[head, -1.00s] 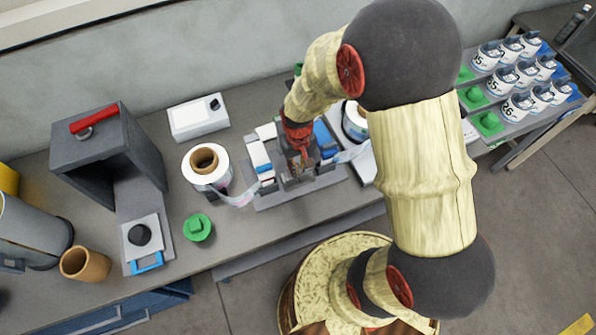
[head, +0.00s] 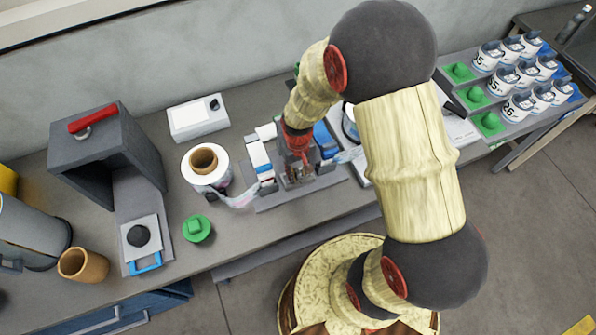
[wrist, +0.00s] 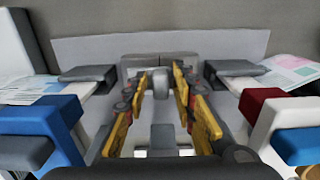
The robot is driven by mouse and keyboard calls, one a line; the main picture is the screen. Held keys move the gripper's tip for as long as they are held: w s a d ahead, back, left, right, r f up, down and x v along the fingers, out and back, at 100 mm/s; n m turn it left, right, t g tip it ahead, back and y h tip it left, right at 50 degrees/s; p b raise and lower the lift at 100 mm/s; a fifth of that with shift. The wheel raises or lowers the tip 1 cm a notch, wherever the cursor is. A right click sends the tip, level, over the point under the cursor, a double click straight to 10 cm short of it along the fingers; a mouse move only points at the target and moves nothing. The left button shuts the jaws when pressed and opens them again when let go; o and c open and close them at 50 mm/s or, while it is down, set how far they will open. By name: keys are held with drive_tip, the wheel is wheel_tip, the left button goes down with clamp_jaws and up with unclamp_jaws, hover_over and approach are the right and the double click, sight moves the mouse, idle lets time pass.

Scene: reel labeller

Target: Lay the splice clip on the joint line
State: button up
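My gripper (wrist: 160,82) points down over the middle of the grey splicing station in the head view. In the wrist view its yellow fingers stand apart, with a small grey rounded piece (wrist: 160,84) between their tips and no clear contact. I cannot tell whether this piece is the splice clip or part of the station. The splicing station (head: 262,203) has blue, white and red blocks on both sides. Printed label web (wrist: 292,72) lies at the right of the wrist view, and more at the left. The joint line cannot be made out; my gripper covers the station's middle in the head view.
A white label reel (head: 219,158) with a brown core stands left of the station. Labelled cans (head: 517,105) stand at right.

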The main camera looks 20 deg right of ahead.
drive_tip(key=shift+o, duration=0.3)
wheel_tip(320, 180, up, 12)
drive_tip(key=p, duration=0.2)
wheel_tip(320, 180, up, 16)
drive_tip(key=t, duration=0.3)
hover_over(298, 172)
drive_tip(key=s, duration=0.4)
drive_tip(key=s+r+t, duration=0.2)
drive_tip(key=s+r, duration=0.7)
drive_tip(key=s, duration=0.1)
drive_tip(key=shift+t, duration=0.3)
drive_tip(key=shift+f, duration=0.1)
wheel_tip(298, 172, down, 8)
drive_tip(key=b, duration=0.8)
drive_tip(key=shift+b, duration=0.35)
drive_tip(key=shift+f, duration=0.1)
drive_tip(key=shift+c, duration=0.3)
